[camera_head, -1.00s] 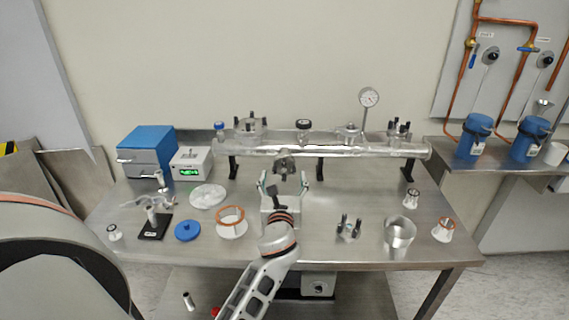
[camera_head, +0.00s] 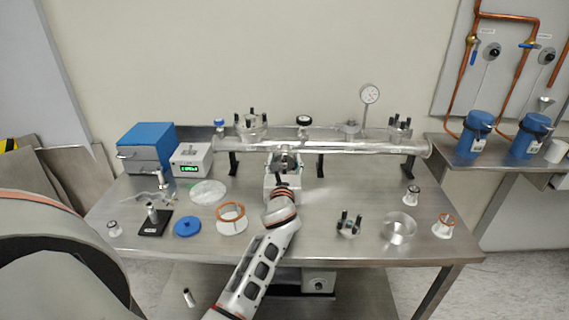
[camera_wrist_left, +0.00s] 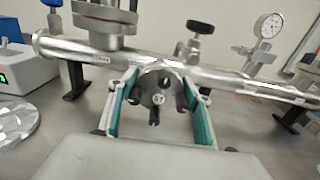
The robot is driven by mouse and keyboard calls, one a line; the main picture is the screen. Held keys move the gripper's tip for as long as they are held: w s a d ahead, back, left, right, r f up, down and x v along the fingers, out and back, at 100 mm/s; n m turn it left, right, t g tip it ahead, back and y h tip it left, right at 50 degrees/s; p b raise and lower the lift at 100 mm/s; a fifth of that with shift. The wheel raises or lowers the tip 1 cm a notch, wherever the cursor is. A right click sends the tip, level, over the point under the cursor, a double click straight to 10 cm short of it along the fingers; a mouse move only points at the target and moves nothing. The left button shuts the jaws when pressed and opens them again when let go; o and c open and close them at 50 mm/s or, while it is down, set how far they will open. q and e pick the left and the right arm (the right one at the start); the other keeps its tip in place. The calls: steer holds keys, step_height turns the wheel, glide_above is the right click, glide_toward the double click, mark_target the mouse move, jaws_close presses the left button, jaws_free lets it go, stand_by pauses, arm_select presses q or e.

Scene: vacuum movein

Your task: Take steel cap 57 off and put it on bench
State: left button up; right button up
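Steel cap 57 (camera_wrist_left: 158,97) is a round metal cap with dark clamp knobs around its rim and "57" on its face. It sits on a port at the front of the horizontal steel pipe (camera_wrist_left: 225,80). My left gripper (camera_wrist_left: 160,98) is open, its teal-lined fingers on either side of the cap; I cannot tell whether they touch it. In the head view my left gripper (camera_head: 284,165) is at the pipe's front and partly hides the cap. The steel bench (camera_head: 335,195) lies below. My right gripper is not in view.
A clamp set with dark posts (camera_head: 348,224) and a steel ring-like vessel (camera_head: 399,229) stand at the bench's right. An orange-rimmed white part (camera_head: 231,219) and a blue disc (camera_head: 187,227) lie at left. A dial gauge (camera_head: 370,95) rises above the pipe. Bare bench shows right of my arm.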

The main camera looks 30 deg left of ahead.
mark_target(285, 154)
arm_select(q)
steer(key=shift+r, duration=0.15)
steer(key=shift+s+r+p, duration=0.1)
steer(key=shift+r+p, duration=0.2)
steer(key=shift+r, duration=0.2)
step_height(285, 154, up, 6)
steer(key=shift+d+r+p, duration=0.1)
steer(key=shift+p, duration=1.05)
steer(key=v, duration=2.2)
steer(key=shift+s+d+f, duration=0.2)
steer(key=shift+s+d, duration=0.05)
steer(key=shift+f, duration=0.1)
